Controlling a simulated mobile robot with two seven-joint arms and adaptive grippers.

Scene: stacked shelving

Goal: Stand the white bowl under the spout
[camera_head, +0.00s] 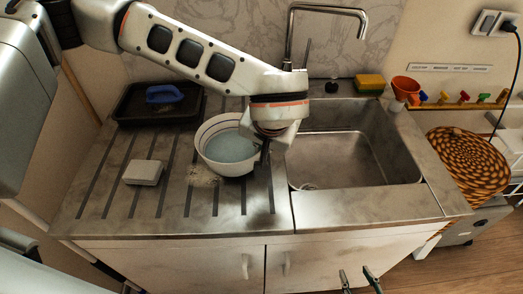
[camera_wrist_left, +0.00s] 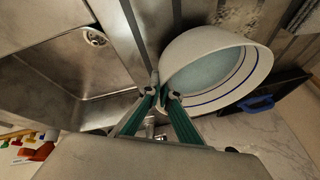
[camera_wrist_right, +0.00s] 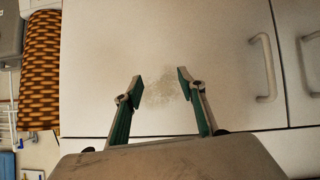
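The white bowl (camera_head: 207,132) with a blue-grey inside is over the ribbed drainboard, left of the sink basin (camera_head: 335,160). It looks slightly tilted; I cannot tell whether it touches the drainboard. My left gripper (camera_head: 262,150) is at its right rim, its fingers mostly hidden in the head view. In the left wrist view the fingers (camera_wrist_left: 164,92) pinch the rim of the bowl (camera_wrist_left: 215,50). The spout (camera_head: 362,30) of the tall tap arches above the back of the sink. My right gripper (camera_head: 360,280) is open and empty before the cabinet front (camera_wrist_right: 150,60).
A dark tray (camera_head: 130,112) with a blue brush (camera_head: 164,93) stands at the back left. A white block (camera_head: 143,172) lies on the drainboard. The basin looks empty.

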